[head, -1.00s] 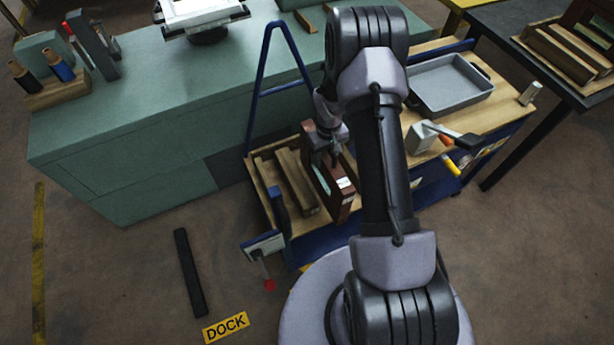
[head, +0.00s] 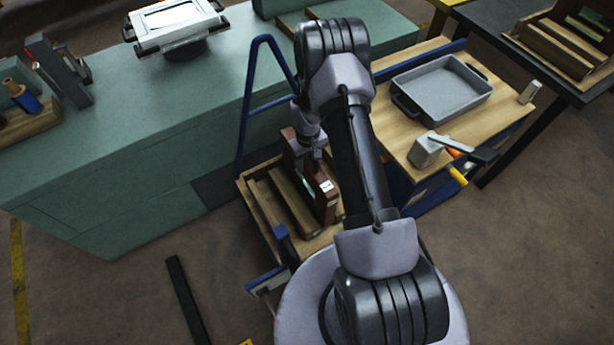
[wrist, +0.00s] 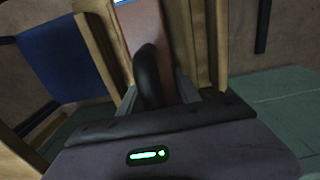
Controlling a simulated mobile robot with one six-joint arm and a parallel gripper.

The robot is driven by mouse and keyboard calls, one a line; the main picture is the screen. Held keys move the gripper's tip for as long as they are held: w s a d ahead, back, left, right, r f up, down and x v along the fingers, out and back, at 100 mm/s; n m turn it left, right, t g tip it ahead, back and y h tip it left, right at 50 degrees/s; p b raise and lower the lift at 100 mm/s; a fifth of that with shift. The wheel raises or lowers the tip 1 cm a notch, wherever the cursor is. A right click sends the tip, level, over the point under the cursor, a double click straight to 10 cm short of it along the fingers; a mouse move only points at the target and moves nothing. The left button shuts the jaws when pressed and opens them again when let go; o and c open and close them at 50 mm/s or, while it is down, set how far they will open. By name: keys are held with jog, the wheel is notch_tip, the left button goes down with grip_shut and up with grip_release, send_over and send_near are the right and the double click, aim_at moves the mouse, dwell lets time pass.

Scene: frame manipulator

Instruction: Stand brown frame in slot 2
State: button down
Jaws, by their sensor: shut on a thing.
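My gripper (head: 316,152) is shut on the upper part of the brown frame (head: 327,197) and holds it upright, over the right part of the cart's lower wooden deck. In the head view, a rack of wooden rails (head: 292,198) stands just left of the frame. In the wrist view, the reddish-brown frame (wrist: 143,32) rises between my fingers (wrist: 160,88), with wooden rails (wrist: 204,45) on both sides. The frame's lower edge is hidden, so I cannot tell if it rests in a slot. No slot number is readable.
The cart's blue handle (head: 243,115) rises behind the rack. A grey tray (head: 440,112) sits on the cart's upper top, with a grey block (head: 425,150) and tools nearby. A green workbench (head: 130,150) stands left, a dark table (head: 560,75) right.

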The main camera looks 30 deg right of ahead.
jog(key=shift+f+b, duration=0.65)
jog(key=shift+f, duration=1.5)
jog(key=shift+f, duration=0.15)
jog(key=c, duration=0.8)
grip_release()
jog(key=shift+c, duration=0.2)
jog(key=shift+r, duration=0.2)
